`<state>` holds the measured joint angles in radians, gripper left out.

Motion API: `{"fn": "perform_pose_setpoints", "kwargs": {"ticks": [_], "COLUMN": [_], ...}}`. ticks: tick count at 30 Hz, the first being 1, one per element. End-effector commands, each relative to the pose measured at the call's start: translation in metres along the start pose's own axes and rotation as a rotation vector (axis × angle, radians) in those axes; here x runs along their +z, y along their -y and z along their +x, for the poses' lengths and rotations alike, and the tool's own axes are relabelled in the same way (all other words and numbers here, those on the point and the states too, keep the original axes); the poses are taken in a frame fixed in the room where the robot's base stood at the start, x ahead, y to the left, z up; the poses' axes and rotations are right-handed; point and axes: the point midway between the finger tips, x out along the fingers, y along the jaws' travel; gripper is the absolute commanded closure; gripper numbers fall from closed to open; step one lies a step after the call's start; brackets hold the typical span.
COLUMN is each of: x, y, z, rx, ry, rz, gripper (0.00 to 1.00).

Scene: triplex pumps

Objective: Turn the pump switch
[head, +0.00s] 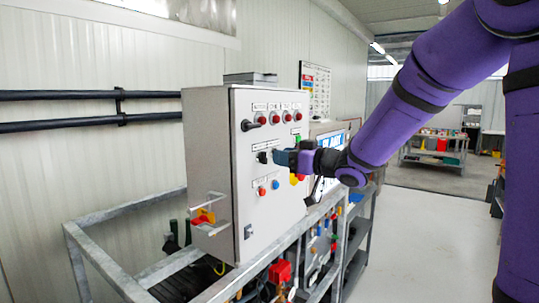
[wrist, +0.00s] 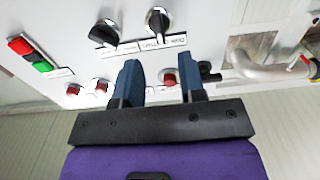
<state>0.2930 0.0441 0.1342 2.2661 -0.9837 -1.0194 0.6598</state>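The grey control cabinet (head: 243,185) carries several switches and lamps on its front. In the head view my gripper (head: 277,157) is close to the cabinet front, beside a black rotary switch (head: 262,157). In the wrist view two black rotary switches, one at left (wrist: 105,33) and one at right (wrist: 158,22), sit side by side beyond my fingertips. Their labels are too blurred to tell which one is the pump switch. My gripper (wrist: 158,64) is open and empty, its blue fingers apart. The right switch lies beyond the gap, apart from the fingers.
Red lamps (head: 274,117) and a black handle (head: 249,125) are on the upper cabinet. A metal frame (head: 140,285) surrounds the cabinet. Floor (head: 420,240) at right is clear.

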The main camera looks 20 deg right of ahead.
Motion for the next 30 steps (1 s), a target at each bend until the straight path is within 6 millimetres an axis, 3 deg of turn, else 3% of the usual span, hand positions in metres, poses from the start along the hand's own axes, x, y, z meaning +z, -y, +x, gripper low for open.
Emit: {"fn": "perform_pose_setpoints", "kwargs": {"ticks": [3,9,22,23,27,30], "x": [0.0,0.0,0.0,0.0,0.0,0.0], "y": [0.0,0.0,0.0,0.0,0.0,0.0], "z": [0.021,0.046,0.056,0.056,0.056,0.055], "rx": [-0.002,0.0,0.001,0.001,0.001,0.001], "ry": [0.0,0.0,0.0,0.0,0.0,0.0], "rz": [0.0,-0.001,-0.001,-0.001,-0.001,-0.001], "gripper": [0.63,0.63,0.63,0.65,0.97,1.0]}}
